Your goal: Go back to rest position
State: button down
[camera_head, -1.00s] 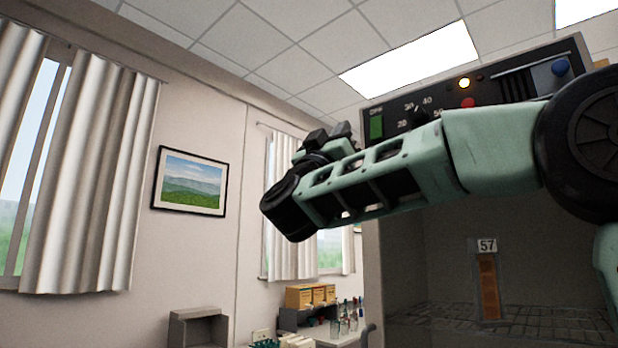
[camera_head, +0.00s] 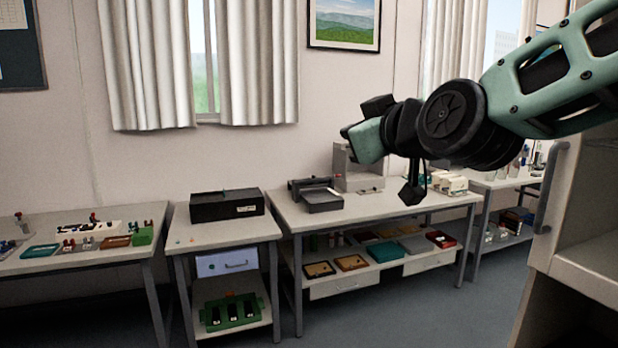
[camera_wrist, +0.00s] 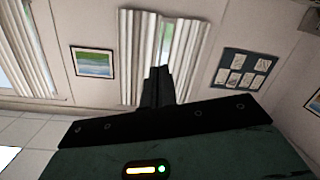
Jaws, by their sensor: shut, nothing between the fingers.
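My arm comes in from the right edge in the head view, green with black joints, and bends down and left at the wrist. My gripper (camera_wrist: 158,74) shows in the wrist view as two dark fingers pressed together, with nothing between them. It is in the air, with the wall and curtains behind it. In the head view the green hand (camera_head: 368,142) is in front of the wall, above the tables. Its fingertips are hard to make out there. No object is held.
A white cabinet (camera_head: 590,230) with a handle stands close at the right. Tables along the wall hold a black box (camera_head: 227,205), a dark device (camera_head: 318,195) and a grey open box (camera_head: 357,172). Floor (camera_head: 400,310) in front of the tables is clear.

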jog(key=s+a+f+g+h+b, duration=0.1)
jog(key=s+f+g, duration=0.5)
jog(key=f, duration=0.4)
jog(key=s+f+g, duration=0.3)
jog(key=s+f, duration=0.6)
jog(key=f, duration=0.2)
jog(key=s+d+f+g+h, duration=0.2)
jog(key=s+d+f+g, duration=0.1)
jog(key=s, duration=0.4)
jog(key=s+d+f+m+g+h+b, duration=0.1)
jog(key=s+d+f+g+h, duration=0.1)
jog(key=s+f, duration=0.5)
jog(key=d+g, duration=0.1)
jog(key=d, duration=0.1)
jog(key=shift+s+d+h, duration=0.2)
jog(key=shift+d+h, duration=0.15)
jog(key=shift+h, duration=0.05)
